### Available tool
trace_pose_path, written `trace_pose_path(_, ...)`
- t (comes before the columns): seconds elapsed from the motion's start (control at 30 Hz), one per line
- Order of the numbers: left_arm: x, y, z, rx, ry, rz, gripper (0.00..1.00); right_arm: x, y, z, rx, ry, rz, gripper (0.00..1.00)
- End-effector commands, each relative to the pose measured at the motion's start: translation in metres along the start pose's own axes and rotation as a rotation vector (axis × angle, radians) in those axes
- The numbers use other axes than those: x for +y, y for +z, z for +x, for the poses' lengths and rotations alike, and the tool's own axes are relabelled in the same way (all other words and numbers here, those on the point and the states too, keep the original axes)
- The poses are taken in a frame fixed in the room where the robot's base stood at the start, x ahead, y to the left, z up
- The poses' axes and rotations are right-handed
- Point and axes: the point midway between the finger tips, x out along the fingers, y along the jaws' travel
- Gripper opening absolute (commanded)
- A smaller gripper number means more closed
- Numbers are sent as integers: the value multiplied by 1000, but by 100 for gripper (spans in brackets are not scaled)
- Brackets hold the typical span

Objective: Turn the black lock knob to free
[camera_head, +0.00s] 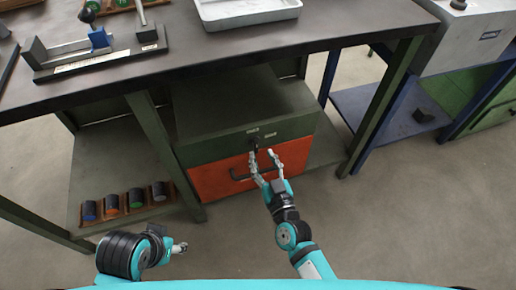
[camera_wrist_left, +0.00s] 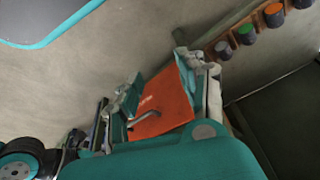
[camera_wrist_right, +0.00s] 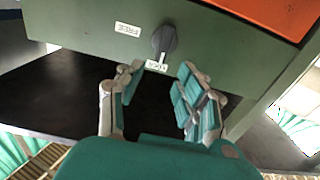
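The black lock knob (camera_wrist_right: 164,40) is on the green panel above the orange drawer (camera_head: 250,173). In the right wrist view its narrow end points toward the LOCK label (camera_wrist_right: 157,65), and the FREE label (camera_wrist_right: 128,29) is to its left. In the head view the knob (camera_head: 253,141) is small and partly covered by a fingertip. My right gripper (camera_head: 263,154) is open in front of the panel; in the right wrist view its fingers (camera_wrist_right: 160,72) are spread just short of the knob, with nothing between them. My left gripper (camera_head: 181,247) is low at the left; its fingers (camera_wrist_left: 160,82) look apart and empty.
A lower shelf (camera_head: 120,165) at left holds several colored cylinders. The floor in front is clear.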

Motion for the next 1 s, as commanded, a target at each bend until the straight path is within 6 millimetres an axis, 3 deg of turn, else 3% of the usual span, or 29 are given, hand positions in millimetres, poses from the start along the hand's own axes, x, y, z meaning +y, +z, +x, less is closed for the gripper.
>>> trace_pose_path(0.1, 0, 2, 6, 0, 0, 0, 40, 0, 1, 22, 2, 1, 0, 37)
trace_pose_path(0.23, 2, -14, 8, 68, 3, 2, 40, 0, 1, 37, 0, 1, -1, 37)
trace_pose_path(0.63, 3, -21, 8, 103, 5, 4, 40, 0, 0, 45, -1, 0, -1, 37)
trace_pose_path(0.93, 2, -21, 8, 102, 4, 3, 40, 0, 0, 45, -1, 0, -1, 0)
trace_pose_path(1.0, 2, -21, 8, 102, 4, 3, 40, 0, 0, 45, -1, 0, -1, 0)
